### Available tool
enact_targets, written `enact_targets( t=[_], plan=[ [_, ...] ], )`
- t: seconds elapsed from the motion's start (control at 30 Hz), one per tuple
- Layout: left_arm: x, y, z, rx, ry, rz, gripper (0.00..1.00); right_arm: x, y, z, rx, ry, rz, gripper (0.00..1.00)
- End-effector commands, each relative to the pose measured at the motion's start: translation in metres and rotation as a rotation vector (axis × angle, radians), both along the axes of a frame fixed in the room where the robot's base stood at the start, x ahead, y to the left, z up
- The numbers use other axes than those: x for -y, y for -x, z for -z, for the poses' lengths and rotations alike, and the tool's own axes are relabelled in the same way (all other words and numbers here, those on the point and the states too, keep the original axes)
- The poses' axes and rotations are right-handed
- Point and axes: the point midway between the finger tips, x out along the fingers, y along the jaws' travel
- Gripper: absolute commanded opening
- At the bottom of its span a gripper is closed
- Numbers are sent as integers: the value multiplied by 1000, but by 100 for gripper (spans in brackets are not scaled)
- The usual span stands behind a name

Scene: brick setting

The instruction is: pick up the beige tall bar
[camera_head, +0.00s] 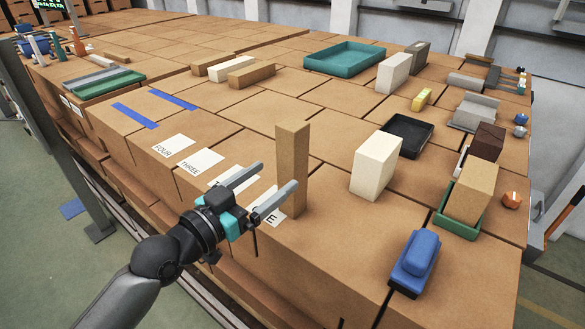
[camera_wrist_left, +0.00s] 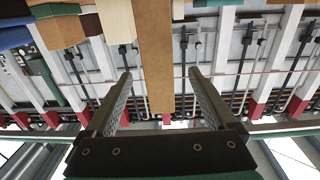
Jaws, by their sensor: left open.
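The beige tall bar (camera_head: 293,160) stands upright near the table's front edge, beside the paper labels. My left gripper (camera_head: 277,176) is open at the bar, and one finger crosses in front of its lower part in the head view. In the left wrist view the bar (camera_wrist_left: 155,50) shows between the two fingers of my left gripper (camera_wrist_left: 158,72), with a gap on each side. I cannot tell how far it reaches in between the fingertips. My right gripper is not in view.
A white block (camera_head: 375,165), a black tray (camera_head: 408,134) and a blue block (camera_head: 416,252) stand to the right. A beige block (camera_head: 472,192) sits in a green tray (camera_head: 457,226). A teal tray (camera_head: 345,57) lies at the back.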

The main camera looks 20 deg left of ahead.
Motion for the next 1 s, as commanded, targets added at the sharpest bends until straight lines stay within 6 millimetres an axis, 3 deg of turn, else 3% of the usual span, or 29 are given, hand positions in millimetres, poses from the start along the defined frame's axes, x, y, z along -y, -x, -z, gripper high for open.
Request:
enact_targets(
  t=[0.2, 0.57, 0.8, 1.0],
  plan=[
    [11, -28, -1, 0, 3, -1, 90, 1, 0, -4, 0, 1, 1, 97],
    [21, -49, -1, -1, 4, 0, 90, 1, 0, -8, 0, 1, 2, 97],
    [34, -77, -4, 0, 3, 0, 90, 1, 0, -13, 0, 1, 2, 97],
    [39, -89, -2, -3, 1, 0, 90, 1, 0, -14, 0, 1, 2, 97]
  ],
)
